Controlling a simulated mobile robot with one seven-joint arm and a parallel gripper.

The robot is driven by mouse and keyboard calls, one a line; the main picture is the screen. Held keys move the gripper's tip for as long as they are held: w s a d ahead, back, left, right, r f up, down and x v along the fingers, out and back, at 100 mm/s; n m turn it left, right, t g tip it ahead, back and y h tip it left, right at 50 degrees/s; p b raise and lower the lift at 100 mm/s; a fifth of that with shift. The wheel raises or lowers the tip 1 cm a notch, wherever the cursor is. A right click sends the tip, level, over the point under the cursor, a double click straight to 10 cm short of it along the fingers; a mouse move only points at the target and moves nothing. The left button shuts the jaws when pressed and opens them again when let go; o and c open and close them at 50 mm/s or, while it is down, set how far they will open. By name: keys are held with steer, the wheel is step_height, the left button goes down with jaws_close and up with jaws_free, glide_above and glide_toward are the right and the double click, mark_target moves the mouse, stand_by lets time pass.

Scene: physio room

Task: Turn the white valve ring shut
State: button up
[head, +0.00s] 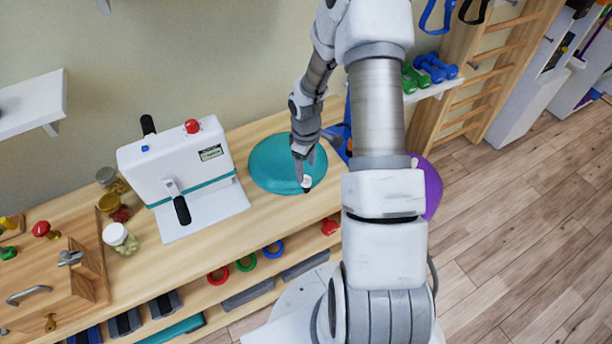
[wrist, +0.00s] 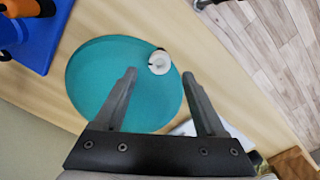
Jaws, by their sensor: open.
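The white valve ring (wrist: 159,63) sits at the edge of a round teal cushion (wrist: 95,85) on the wooden bench, with a small dark part beside it. In the head view the ring (head: 307,182) shows at the cushion's (head: 268,165) front right edge, just below my gripper. My gripper (wrist: 160,75) is open and empty. In the wrist view its two fingers stand apart, one over the cushion and one past its edge, with the ring beyond and between the tips. I cannot tell whether either finger touches the cushion.
A white machine (head: 180,170) with a red knob and black handles stands left of the cushion. Jars (head: 120,238) and a wooden board with fittings (head: 50,270) lie further left. A purple ball (head: 432,188) is right of the bench. A blue object (wrist: 38,35) lies beside the cushion.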

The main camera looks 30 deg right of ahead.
mark_target(306, 182)
steer(key=shift+f, duration=2.4)
jaws_close()
